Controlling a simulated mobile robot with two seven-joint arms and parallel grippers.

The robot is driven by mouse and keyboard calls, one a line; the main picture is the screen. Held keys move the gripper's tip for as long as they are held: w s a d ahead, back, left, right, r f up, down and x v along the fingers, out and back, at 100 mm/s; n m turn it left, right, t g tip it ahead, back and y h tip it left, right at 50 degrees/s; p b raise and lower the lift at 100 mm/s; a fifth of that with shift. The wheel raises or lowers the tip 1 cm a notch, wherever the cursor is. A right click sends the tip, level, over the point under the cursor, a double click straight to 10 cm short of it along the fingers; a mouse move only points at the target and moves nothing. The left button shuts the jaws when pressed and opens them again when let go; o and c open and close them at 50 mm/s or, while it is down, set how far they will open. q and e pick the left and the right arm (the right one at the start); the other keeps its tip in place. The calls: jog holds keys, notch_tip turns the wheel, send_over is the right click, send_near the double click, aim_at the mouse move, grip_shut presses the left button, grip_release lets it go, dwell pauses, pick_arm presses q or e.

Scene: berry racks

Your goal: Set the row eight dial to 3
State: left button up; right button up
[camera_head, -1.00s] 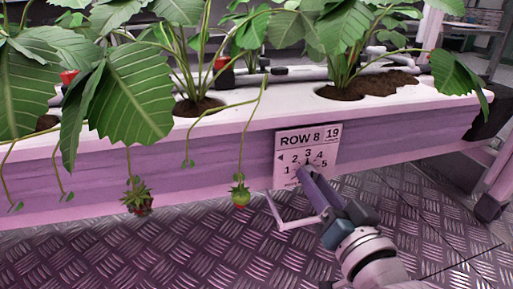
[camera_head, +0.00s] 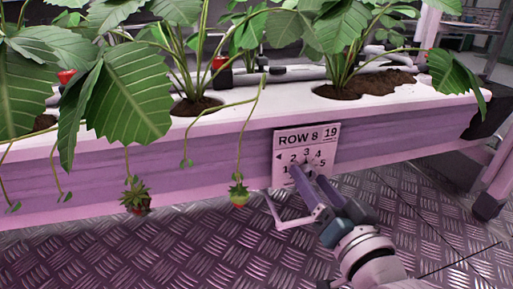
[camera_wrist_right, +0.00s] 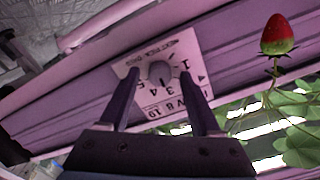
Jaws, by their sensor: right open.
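The white dial plate (camera_head: 283,137) labelled ROW 8 and 19 is on the front of the planter, with numbers from 1 to 5 around a round grey knob. In the right wrist view the plate appears turned over, and the knob (camera_wrist_right: 160,71) shows near its middle. My right gripper (camera_head: 307,174) is open in front of the lower part of the plate. In the wrist view its fingers (camera_wrist_right: 160,78) are spread on either side of the knob. Contact and the knob's exact setting are unclear. My left gripper is out of view.
The long planter (camera_head: 200,152) holds leafy plants above the plate. A red berry (camera_wrist_right: 278,35) shows in the wrist view. The metal floor (camera_head: 130,245) below is clear.

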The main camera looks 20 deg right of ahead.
jog(key=shift+s, duration=0.25)
jog(key=s+p, duration=0.4)
jog(key=s, duration=0.5)
jog(key=shift+s+a, duration=0.25)
jog(key=shift+a, duration=0.05)
jog(key=shift+p, duration=0.3)
